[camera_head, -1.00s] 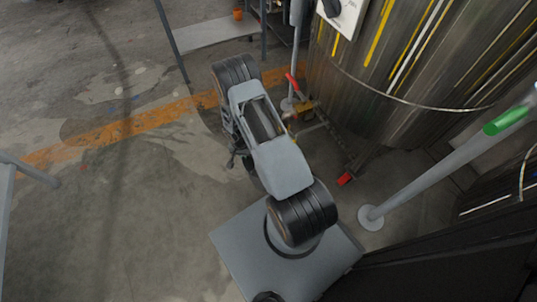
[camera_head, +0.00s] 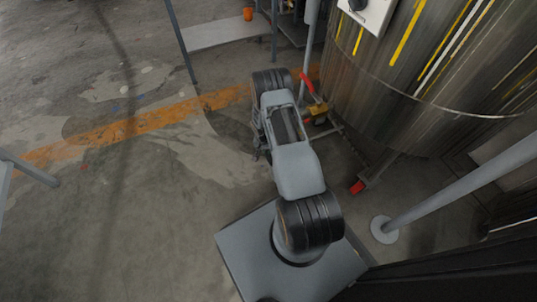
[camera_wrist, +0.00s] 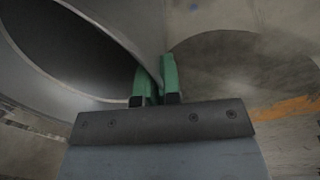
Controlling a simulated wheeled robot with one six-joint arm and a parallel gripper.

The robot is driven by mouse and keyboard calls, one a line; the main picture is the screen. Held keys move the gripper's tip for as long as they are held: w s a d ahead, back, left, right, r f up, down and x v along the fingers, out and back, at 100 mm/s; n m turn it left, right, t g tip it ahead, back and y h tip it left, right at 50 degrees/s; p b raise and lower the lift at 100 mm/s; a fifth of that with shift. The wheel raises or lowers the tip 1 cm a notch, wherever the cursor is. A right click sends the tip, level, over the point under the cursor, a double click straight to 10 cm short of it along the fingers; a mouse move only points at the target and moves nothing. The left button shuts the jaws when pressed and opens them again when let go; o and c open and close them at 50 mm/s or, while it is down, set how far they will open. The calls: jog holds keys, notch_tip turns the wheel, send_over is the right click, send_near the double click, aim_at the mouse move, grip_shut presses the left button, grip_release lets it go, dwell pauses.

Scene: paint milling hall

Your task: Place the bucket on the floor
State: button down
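In the wrist view, my gripper (camera_wrist: 156,68) has two green fingers close together, one on each side of the thin rim of a grey bucket (camera_wrist: 142,20). The gripper appears shut on that rim. The bucket's dark opening faces the left of the wrist view, and only part of its wall shows. In the head view, my arm hides the gripper and the bucket. I cannot tell from these frames how high the bucket is above the floor (camera_head: 140,220).
A large metal tank (camera_head: 400,110) with a red-ended foot stands right of my arm. A grey post (camera_head: 460,187) rises from a round base near it. A small orange pot (camera_head: 248,13) is at the back. The floor left of my arm is open, crossed by an orange stripe (camera_head: 150,124).

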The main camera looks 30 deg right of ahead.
jog(key=shift+w+d+f+b, duration=0.15)
jog(key=shift+f+b, duration=0.3)
jog(key=shift+f, duration=0.45)
jog(key=shift+s+d+f+b, duration=0.1)
jog(key=shift+f+b, duration=0.35)
jog(key=shift+f, duration=0.6)
jog(key=c, duration=1.8)
grip_release()
jog(key=shift+f, duration=0.1)
jog(key=o, duration=0.5)
